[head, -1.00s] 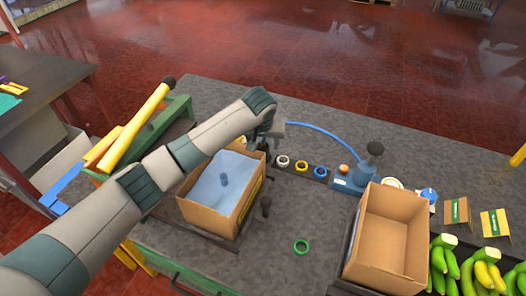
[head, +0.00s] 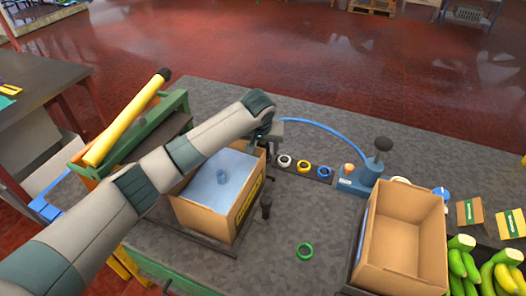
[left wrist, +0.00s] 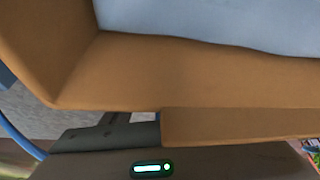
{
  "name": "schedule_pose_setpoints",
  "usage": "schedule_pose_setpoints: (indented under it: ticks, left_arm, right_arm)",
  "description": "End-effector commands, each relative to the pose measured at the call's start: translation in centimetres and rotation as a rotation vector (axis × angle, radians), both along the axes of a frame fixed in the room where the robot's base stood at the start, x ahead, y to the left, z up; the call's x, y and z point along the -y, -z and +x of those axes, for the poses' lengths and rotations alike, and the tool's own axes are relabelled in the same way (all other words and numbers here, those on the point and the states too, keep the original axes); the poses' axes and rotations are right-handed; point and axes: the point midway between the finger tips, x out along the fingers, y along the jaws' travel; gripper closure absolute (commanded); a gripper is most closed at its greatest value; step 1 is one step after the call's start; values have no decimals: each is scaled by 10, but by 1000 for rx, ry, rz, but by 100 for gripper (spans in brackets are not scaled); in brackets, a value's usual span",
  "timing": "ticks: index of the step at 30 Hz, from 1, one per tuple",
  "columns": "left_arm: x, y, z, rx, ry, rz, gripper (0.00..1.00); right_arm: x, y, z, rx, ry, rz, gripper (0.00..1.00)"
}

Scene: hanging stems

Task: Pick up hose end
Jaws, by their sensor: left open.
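A thin blue hose (head: 325,131) arcs over the grey table from a blue pump-like unit (head: 358,181) with a black knob toward my left gripper. My left gripper (head: 274,131) is open beside the far rim of the left cardboard box, at the near side of the hose's left stretch. The wrist partly hides it, and I cannot make out the hose's free end. In the left wrist view a short piece of blue hose (left wrist: 20,141) shows at the left edge, apart from the box wall. My right gripper is not in view.
The left cardboard box (head: 243,210), lined in light blue, stands close below my left forearm; its wall (left wrist: 190,75) fills much of the wrist view. White, yellow and blue rings (head: 303,167) sit in a row. An empty box (head: 402,248) and bananas (head: 463,267) are at right.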

Motion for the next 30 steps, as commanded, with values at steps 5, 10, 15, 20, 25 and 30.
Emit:
schedule_pose_setpoints:
  ticks: [5, 10, 15, 20, 25, 30]
  left_arm:
    - [0, 0, 0, 0, 0, 0, 46]
    - [0, 0, 0, 0, 0, -1, 48]
    - [0, 0, 0, 0, 0, 0, 89]
    - [0, 0, 0, 0, 0, 0, 97]
    - [0, -1, 0, 0, 0, 0, 97]
    - [0, -6, 0, 0, 0, -1, 97]
  right_arm:
    - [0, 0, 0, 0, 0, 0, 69]
    - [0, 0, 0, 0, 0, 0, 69]
    - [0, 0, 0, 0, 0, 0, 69]
    - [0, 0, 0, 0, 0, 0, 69]
    - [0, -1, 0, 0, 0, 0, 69]
    - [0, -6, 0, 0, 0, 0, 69]
